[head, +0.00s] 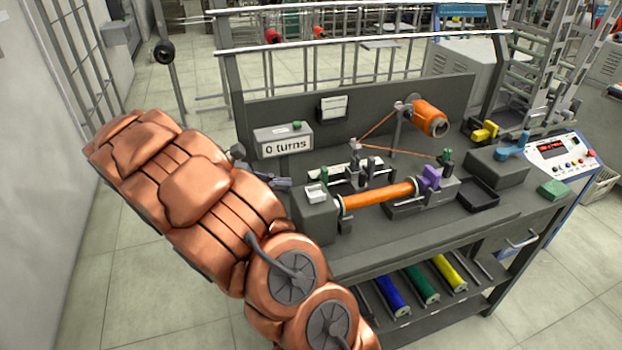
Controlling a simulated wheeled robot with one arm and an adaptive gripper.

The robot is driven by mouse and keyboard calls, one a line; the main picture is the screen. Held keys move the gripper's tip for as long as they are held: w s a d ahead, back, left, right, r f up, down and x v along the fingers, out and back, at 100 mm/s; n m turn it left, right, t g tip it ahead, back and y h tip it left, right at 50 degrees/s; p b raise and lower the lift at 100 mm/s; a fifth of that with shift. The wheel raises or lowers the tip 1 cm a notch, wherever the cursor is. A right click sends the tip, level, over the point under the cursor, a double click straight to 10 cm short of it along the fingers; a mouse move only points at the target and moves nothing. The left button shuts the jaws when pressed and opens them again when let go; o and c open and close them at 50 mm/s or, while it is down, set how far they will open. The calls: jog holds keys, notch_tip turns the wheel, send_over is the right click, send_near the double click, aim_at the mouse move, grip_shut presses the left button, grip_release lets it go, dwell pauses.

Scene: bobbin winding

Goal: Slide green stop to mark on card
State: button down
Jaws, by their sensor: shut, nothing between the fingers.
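A small green stop (324,175) stands at the left end of the winder's rail. A pale strip (347,168) lies along the rail behind the orange bobbin; a small white card (334,107) is on the back panel. I cannot read a mark on either. My gripper (284,182) is small and dark in this view, shut and empty, just left of the left green stop and apart from it. My copper arm hides the bench's left end.
The orange bobbin (378,196) lies across the winder's front. Orange thread runs from a raised spool (430,119) to the guide (357,148). A grey box (316,215) stands before the left stop. A "0 turns" counter (284,142) stands behind. The bench front (420,238) is clear.

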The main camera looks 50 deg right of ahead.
aim_at(324, 179)
jog(key=w+f+n+h, duration=0.1)
jog(key=w+f, duration=0.1)
jog(key=w, duration=0.1)
jog(key=w+d+f+n+h+b, duration=0.1)
jog(key=w+f, duration=0.1)
jog(key=w, duration=0.1)
jog(key=w+f+n+h+b, duration=0.1)
jog(key=w+f+h, duration=0.1)
jog(key=w, duration=0.1)
jog(key=shift+d+f+n, duration=0.25)
jog(key=shift+n, duration=0.15)
jog(key=p+x, duration=0.1)
jog(key=x, duration=1.3)
jog(key=shift+w+f+p, duration=0.1)
jog(key=shift+p, duration=0.2)
